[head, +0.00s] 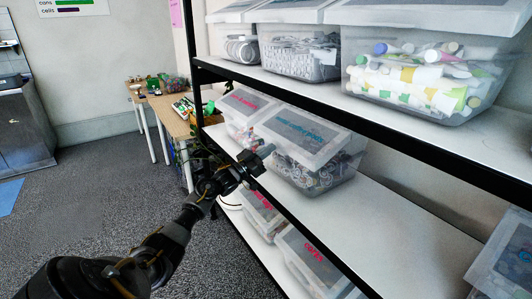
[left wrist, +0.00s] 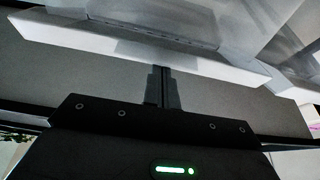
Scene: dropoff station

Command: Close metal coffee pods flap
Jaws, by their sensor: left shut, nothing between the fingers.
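The metal coffee pods box (head: 318,180) is a clear plastic bin on the middle shelf, filled with small pods. Its flap (head: 305,135) is a pale lid with a dark label and blue lettering, tilted down toward the front and standing off the bin. My left gripper (head: 264,156) is shut and empty, at the front left corner of this box near the flap's lower edge. I cannot tell whether it touches. In the left wrist view the shut fingers (left wrist: 162,85) point at a pale strip (left wrist: 140,45) with translucent plastic above.
A similar box with pink lettering (head: 245,103) stands close on the left. The upper shelf (head: 300,82) overhangs with several bins. Lower bins (head: 310,262) sit beneath.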

